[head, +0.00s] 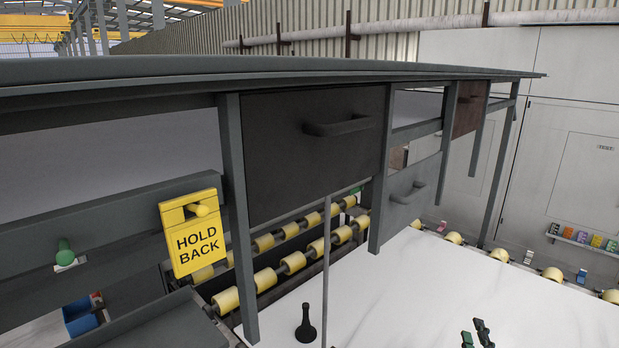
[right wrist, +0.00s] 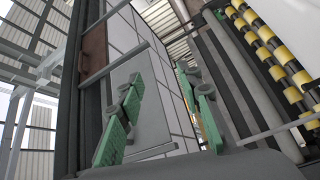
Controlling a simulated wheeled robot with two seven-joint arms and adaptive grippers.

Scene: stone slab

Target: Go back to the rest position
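My right gripper (head: 475,335) shows at the bottom edge of the head view, only its green and dark fingertips, in front of the white slab surface (head: 400,285). In the right wrist view, its two green fingers (right wrist: 160,78) stand well apart with nothing between them. The gripper is open and empty. My left gripper is not in the head view.
A dark bench frame with a drawer (head: 285,170) spans the view. A yellow "HOLD BACK" sign (head: 193,235) hangs on its left rail, right of a green knob (head: 65,252). Yellow rollers (head: 295,262) run behind the slab. A black knobbed piece (head: 306,328) stands at bottom centre.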

